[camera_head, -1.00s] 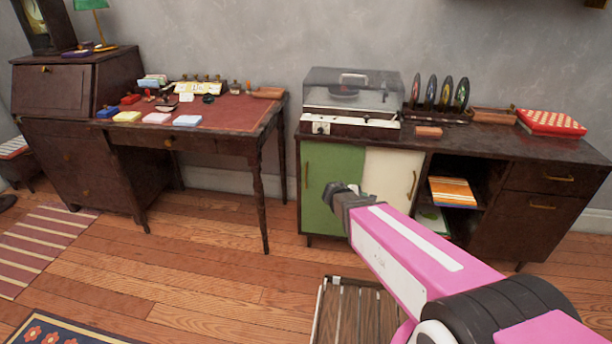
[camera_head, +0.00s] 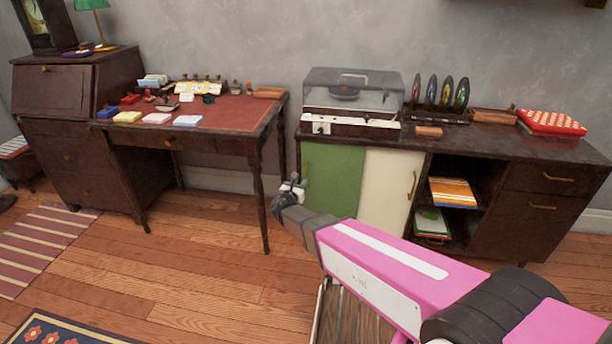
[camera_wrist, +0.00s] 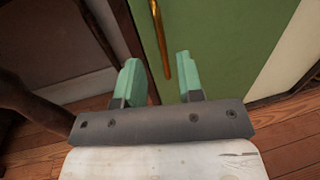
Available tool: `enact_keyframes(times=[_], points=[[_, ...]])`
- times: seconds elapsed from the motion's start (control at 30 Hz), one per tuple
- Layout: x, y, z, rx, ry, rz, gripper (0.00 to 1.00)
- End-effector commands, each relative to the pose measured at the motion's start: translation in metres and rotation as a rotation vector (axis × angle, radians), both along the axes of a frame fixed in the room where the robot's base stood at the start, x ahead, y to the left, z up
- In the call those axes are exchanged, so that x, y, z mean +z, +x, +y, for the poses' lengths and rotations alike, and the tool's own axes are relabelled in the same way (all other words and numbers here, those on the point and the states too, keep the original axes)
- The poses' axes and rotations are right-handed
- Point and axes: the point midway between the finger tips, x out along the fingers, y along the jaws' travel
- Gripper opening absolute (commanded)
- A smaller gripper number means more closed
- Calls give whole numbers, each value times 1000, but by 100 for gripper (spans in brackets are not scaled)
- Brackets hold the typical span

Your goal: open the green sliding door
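The green sliding door (camera_head: 334,178) is the left door of the dark low cabinet, beside a cream door (camera_head: 385,190). In the wrist view the green door (camera_wrist: 225,45) fills the upper middle and right. Its upright brass handle (camera_wrist: 160,38) stands near its left edge. My gripper (camera_head: 293,186) is at the left edge of the green door in the head view. In the wrist view my gripper (camera_wrist: 158,78) is open, with two green fingertips apart. The handle's lower end shows between the fingertips, seemingly beyond them; I cannot tell whether they touch it.
A record player (camera_head: 350,103) and several upright discs stand on the cabinet top. A desk (camera_head: 215,125) with a slim leg (camera_head: 259,205) stands just left of my gripper. Open shelves hold books (camera_head: 453,192). A wooden slatted thing (camera_head: 355,315) lies on the floor below my arm.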

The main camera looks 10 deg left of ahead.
Motion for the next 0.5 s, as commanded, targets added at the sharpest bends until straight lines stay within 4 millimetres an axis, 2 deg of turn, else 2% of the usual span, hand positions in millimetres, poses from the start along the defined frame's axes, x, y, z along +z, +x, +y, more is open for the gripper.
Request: enact_keyframes(times=[0.03,0.2,0.5], points=[[-1,12,-1,-3,1,-1,34],[-2,41,-8,-3,2,0,34],[0,69,-14,-2,2,0,34]])
